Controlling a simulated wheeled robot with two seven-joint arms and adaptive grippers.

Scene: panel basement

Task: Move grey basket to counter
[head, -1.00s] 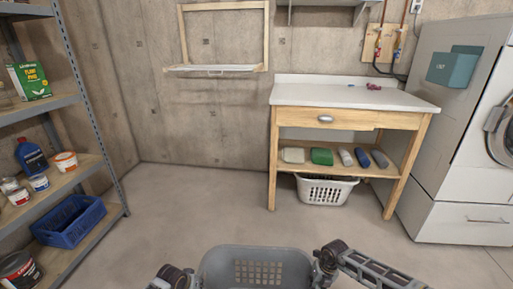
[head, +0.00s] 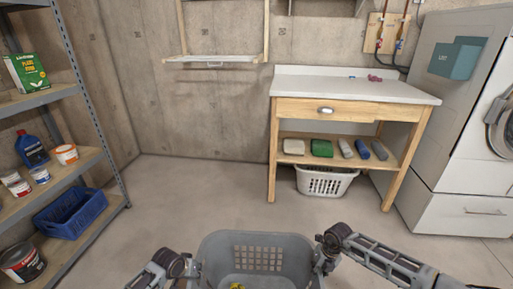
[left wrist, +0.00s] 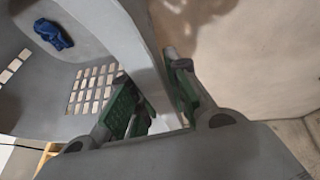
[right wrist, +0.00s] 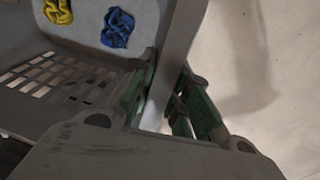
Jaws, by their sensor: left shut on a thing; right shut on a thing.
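The grey basket (head: 257,250) is at the bottom middle of the head view, held between my two grippers. My left gripper (left wrist: 158,100) is shut on one side of its rim. My right gripper (right wrist: 165,100) is shut on the opposite side. Inside the basket lie a yellow cloth (right wrist: 58,10) and a blue cloth (right wrist: 118,28); the blue one also shows in the left wrist view (left wrist: 53,34). The counter (head: 350,89) is a white-topped wooden table against the back wall, ahead and to the right of the basket. The basket's underside is hidden.
Small pink and blue items (head: 374,78) lie on the countertop; most of it is bare. A white basket (head: 325,182) stands under the counter. A washing machine (head: 470,130) is at the right. A metal shelf (head: 85,100) with cans and a blue crate (head: 70,215) is at the left. The floor between is clear.

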